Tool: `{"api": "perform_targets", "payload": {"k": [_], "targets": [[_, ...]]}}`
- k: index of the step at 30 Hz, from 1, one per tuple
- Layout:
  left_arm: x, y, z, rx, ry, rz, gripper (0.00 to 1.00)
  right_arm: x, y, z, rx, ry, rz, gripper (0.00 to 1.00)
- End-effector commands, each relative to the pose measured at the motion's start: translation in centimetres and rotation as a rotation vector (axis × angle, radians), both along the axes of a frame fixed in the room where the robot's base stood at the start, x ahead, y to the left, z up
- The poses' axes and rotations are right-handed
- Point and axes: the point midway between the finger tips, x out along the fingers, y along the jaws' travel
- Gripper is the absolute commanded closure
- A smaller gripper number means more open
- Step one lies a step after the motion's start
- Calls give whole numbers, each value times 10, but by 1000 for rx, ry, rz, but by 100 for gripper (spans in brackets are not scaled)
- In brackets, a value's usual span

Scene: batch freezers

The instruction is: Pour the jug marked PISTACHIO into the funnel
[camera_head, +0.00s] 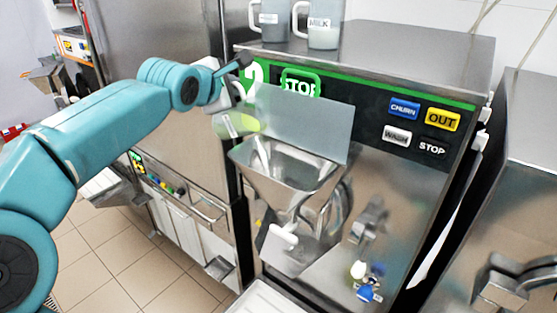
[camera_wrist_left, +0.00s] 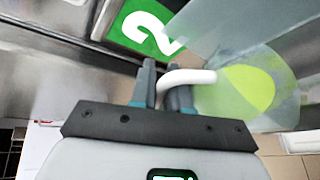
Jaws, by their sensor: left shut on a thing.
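My left gripper (camera_head: 236,92) is shut on the white handle of a clear jug (camera_head: 224,128) with pale green contents. In the left wrist view the gripper (camera_wrist_left: 163,88) has its fingers around the handle, and the jug (camera_wrist_left: 228,100) is tilted. No marking on it is readable in either view. The steel funnel (camera_head: 290,168) is on the front of machine 2, and the jug is at its upper left edge. I cannot tell whether liquid is leaving the jug. My right gripper is not in view.
A clear panel (camera_head: 305,125) stands behind the funnel. Two other jugs, one marked MILK (camera_head: 322,30) and a grey one (camera_head: 270,22), stand on the machine's top. Coloured buttons (camera_head: 404,108) are at right. A steel spout (camera_head: 370,218) is below. Another machine (camera_head: 532,130) is at far right.

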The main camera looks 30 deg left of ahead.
Motion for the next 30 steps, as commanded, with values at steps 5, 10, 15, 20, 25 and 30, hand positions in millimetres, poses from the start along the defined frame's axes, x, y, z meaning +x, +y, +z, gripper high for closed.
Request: {"api": "perform_targets", "payload": {"k": [5,10,15,20,25,30], "targets": [[-1,-3,1,41,-3,0,100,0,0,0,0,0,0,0],[1,-8,0,68,-1,-3,100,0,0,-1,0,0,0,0],[1,-10,1,80,-2,0,100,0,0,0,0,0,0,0],[1,-12,1,89,-2,0,100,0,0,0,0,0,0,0],[3,-16,0,98,-1,-1,100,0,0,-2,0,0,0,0],[3,-19,0,112,0,0,100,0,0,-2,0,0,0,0]]}}
